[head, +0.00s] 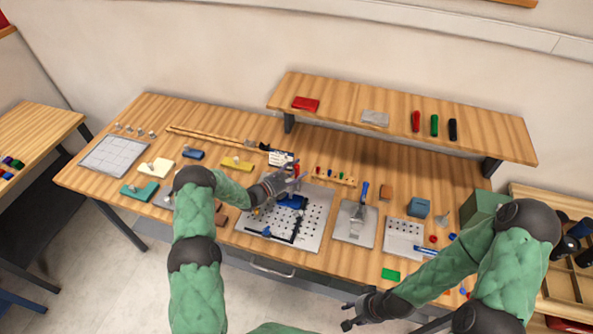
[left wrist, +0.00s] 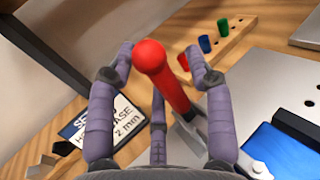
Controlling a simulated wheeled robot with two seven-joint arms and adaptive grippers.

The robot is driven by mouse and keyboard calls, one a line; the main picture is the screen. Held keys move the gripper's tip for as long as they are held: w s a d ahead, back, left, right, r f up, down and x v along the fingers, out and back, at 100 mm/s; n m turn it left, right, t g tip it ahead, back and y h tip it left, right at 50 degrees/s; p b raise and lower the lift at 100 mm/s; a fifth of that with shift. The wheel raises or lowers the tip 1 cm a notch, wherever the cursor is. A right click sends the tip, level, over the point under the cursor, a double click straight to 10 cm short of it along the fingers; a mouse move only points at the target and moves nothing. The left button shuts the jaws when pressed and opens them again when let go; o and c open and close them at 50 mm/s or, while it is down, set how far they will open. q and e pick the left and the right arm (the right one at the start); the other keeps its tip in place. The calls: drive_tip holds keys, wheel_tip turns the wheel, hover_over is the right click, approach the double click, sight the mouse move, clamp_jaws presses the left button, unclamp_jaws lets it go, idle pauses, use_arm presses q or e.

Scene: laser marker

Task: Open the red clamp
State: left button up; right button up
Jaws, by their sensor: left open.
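The red clamp's handle (head: 297,169) stands upright at the back edge of the grey perforated plate (head: 316,225) in the head view. In the left wrist view the red handle (left wrist: 170,80) rises between my left gripper's purple fingers, with its rounded end towards the camera. My left gripper (head: 287,181) is open around the handle; its fingertips (left wrist: 163,62) stand apart from it on both sides. The clamp's metal base is partly hidden behind a finger. My right gripper (head: 347,316) is low at the front, off the table, with its fingers apart and empty.
A blue block (head: 292,202) lies on the perforated plate beside the clamp. A blue-handled tool (head: 362,194) stands on a plate to the right. A lettered sign (head: 281,158) stands just behind the clamp. A raised shelf (head: 340,97) spans the back.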

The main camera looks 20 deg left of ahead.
use_arm(q)
clamp_jaws()
